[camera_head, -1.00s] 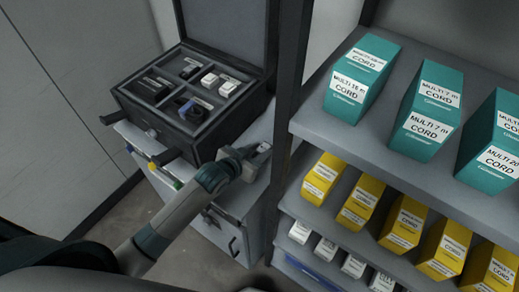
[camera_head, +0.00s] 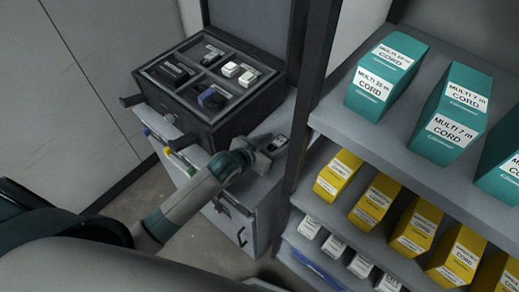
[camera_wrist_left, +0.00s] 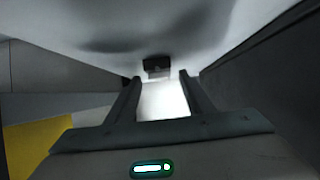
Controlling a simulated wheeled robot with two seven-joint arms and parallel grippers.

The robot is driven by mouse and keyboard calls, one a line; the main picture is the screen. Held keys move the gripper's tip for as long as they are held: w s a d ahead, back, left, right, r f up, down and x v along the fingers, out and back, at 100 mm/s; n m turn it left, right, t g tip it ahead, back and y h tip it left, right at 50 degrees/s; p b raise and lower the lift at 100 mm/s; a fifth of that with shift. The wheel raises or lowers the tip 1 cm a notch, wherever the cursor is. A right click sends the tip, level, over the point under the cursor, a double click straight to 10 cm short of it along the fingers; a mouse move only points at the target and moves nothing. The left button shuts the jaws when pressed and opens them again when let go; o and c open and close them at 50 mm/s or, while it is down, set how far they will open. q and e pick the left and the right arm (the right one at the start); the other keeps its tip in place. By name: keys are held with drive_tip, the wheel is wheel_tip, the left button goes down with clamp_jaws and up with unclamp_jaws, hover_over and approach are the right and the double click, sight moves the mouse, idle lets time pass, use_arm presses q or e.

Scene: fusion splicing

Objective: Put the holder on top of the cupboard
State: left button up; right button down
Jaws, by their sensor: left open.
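The cupboard (camera_head: 240,222) is a grey drawer unit at the centre left of the head view, and an open black case stands on its top. My left gripper (camera_head: 270,152) is over the bare strip of cupboard top right of the case. A small dark and light piece, apparently the holder (camera_head: 279,142), lies on that strip at the fingertips. In the left wrist view the left gripper (camera_wrist_left: 160,80) has its fingers apart, with a bright surface between them. The small dark piece (camera_wrist_left: 157,66) shows just beyond the tips, apparently not gripped. My right gripper is not in view.
The black case (camera_head: 210,92) holds several small tools in compartments, with its lid raised. A shelf rack (camera_head: 330,117) with teal and yellow cord boxes stands close on the right, its dark post near the gripper. Floor shows at the lower left.

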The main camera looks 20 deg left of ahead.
use_arm(q)
drive_tip(key=b+v, duration=0.1)
drive_tip(key=v, duration=0.9)
drive_tip(key=shift+f+b, duration=0.15)
drive_tip(key=shift+b, duration=0.15)
drive_tip(key=shift+s+a+r, duration=0.2)
drive_tip(key=shift+s+r, duration=0.2)
drive_tip(key=shift+s, duration=0.1)
